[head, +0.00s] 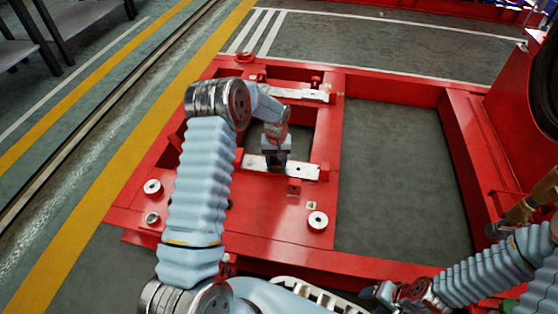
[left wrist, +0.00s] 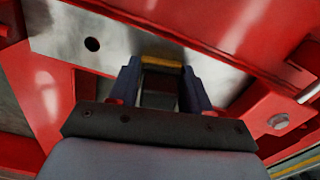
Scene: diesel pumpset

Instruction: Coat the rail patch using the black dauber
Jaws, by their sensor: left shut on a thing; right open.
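My left gripper (head: 275,158) is shut on the black dauber and points down at the near silver rail plate (head: 305,171) on the red frame. In the left wrist view, the dark dauber (left wrist: 159,95) sits between the two fingers of the left gripper (left wrist: 160,85). A yellow-brown strip (left wrist: 164,65) shows at its far end, against or very close to the plate (left wrist: 80,42). I cannot tell whether they touch, and no separate rail patch can be made out. My right gripper (head: 378,292) is low at the bottom right, open and away from the plates.
A second silver plate (head: 292,94) lies on the far crossbar of the red frame (head: 265,215). Round silver mounts (head: 318,221) stand on the frame. A large opening (head: 395,185) is right of the plates. A white slotted part (head: 320,296) lies at the bottom edge.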

